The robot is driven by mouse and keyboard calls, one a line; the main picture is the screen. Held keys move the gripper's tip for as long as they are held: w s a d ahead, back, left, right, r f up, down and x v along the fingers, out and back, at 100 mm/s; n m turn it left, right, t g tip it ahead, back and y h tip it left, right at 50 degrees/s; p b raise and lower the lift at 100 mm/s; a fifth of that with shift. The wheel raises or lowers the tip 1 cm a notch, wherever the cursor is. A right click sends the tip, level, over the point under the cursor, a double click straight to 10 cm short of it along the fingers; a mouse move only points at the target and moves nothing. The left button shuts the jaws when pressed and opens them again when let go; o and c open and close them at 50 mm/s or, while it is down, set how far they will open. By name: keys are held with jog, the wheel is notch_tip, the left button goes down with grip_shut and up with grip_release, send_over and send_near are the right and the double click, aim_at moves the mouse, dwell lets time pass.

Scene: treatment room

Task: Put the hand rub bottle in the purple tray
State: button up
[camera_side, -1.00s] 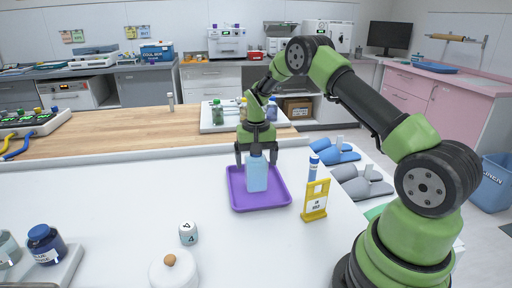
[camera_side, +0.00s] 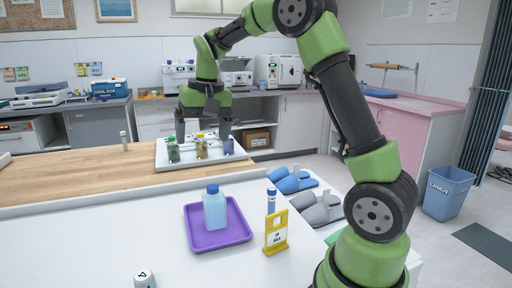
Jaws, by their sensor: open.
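The hand rub bottle (camera_side: 215,211) is light blue with a darker blue cap. It stands upright in the purple tray (camera_side: 234,236) on the white table. My gripper (camera_side: 204,139) is open and empty. It is raised above and behind the tray, in the picture over the white tray of small bottles, clear of the hand rub bottle.
A yellow stand (camera_side: 276,234) with a blue-capped tube is right of the purple tray. A white tray (camera_side: 185,160) with several small bottles sits on the wooden top behind. A white numbered block (camera_side: 145,279) is at the front edge. The table left of the tray is clear.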

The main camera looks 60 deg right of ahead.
jog(key=s+a+r+n+t, duration=0.2)
jog(key=s+a+r+t, duration=0.1)
jog(key=s+a+r, duration=0.45)
jog(key=s+a+f+t+y, duration=0.1)
jog(key=s+a, duration=0.1)
jog(key=s, duration=0.4)
jog(key=s+a+f+n+t+y, duration=0.1)
jog(key=s+a+f, duration=0.1)
jog(key=s, duration=0.4)
jog(key=shift+s+a+f+n, duration=0.15)
jog(key=shift+a+f+n, duration=0.15)
jog(key=shift+a, duration=0.25)
